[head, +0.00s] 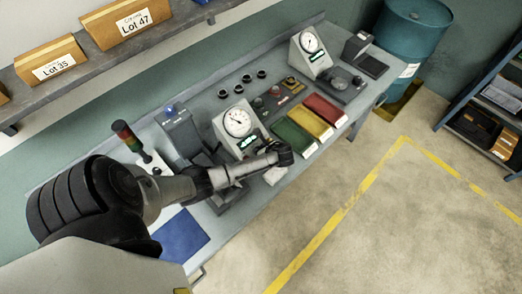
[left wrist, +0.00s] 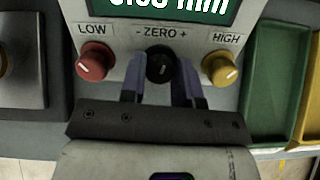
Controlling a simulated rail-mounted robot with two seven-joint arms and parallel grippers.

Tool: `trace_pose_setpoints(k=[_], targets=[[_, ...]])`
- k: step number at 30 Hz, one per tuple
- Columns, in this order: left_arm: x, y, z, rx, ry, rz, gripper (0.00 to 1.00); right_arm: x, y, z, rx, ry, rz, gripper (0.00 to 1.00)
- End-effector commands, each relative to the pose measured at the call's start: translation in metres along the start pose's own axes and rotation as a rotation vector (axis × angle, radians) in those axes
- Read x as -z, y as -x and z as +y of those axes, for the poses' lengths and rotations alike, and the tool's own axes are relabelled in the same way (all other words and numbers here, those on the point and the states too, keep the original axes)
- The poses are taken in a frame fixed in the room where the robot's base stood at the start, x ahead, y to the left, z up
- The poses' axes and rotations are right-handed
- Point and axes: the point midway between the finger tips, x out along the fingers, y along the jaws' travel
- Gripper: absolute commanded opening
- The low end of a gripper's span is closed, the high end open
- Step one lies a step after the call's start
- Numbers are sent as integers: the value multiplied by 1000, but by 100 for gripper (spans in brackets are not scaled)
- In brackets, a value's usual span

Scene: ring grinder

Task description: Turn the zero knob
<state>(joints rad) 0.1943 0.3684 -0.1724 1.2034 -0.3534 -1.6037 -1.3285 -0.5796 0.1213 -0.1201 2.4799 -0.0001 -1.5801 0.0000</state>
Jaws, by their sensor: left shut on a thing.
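The zero knob (left wrist: 160,64) is a black round knob in the middle of the grey gauge panel, under the "- ZERO +" label in the left wrist view. My left gripper (left wrist: 161,77) reaches up to it from below, with one finger on each side, shut on the knob. The red LOW knob (left wrist: 96,61) is to its left and the yellow HIGH knob (left wrist: 220,69) to its right. The green display (left wrist: 165,8) above is cut off by the frame. In the head view the gauge station (head: 235,122) stands behind my left arm, which hides the knobs. My right gripper is not in view.
Green (head: 294,137), yellow (head: 311,122) and red (head: 326,109) trays lie right of the gauge. A second dial gauge (head: 310,45) stands farther back on the bench. A stack light (head: 129,138) stands left of the gauge.

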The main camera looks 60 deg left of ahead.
Motion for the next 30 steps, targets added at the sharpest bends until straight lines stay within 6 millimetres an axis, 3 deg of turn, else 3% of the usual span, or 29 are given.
trace_pose_setpoints(k=[11,30], targets=[[-2,2,0,-14,100,0,6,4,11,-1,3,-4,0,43],[-1,1,0,-77,600,0,6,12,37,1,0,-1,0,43]])
